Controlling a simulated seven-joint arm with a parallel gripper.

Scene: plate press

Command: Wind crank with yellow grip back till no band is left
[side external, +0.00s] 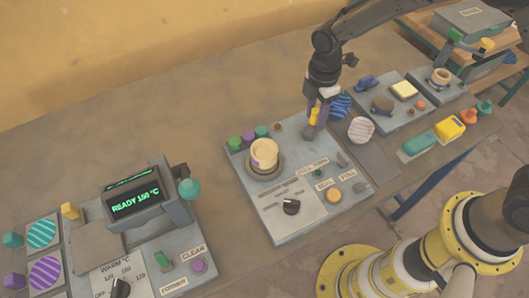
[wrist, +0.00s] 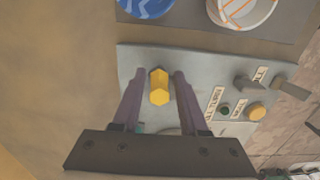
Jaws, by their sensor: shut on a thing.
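The yellow grip (side external: 314,116) stands upright at the back right of the middle grey panel (side external: 335,205). In the wrist view the grip (wrist: 159,87) is a six-sided yellow post between my two purple-grey fingers. My gripper (side external: 319,112) points down and is shut on the grip, one finger on each side; contact is hard to make out in the wrist view. My gripper (wrist: 160,90) hides part of the panel around the grip. I cannot make out the crank's arm below the grip or any band in either view.
A cream cylinder (side external: 264,152) sits in a round holder left of the grip. A dark knob (side external: 291,206) and small buttons are on the same panel. A machine with a "READY 150 °C" display (side external: 135,203) stands left.

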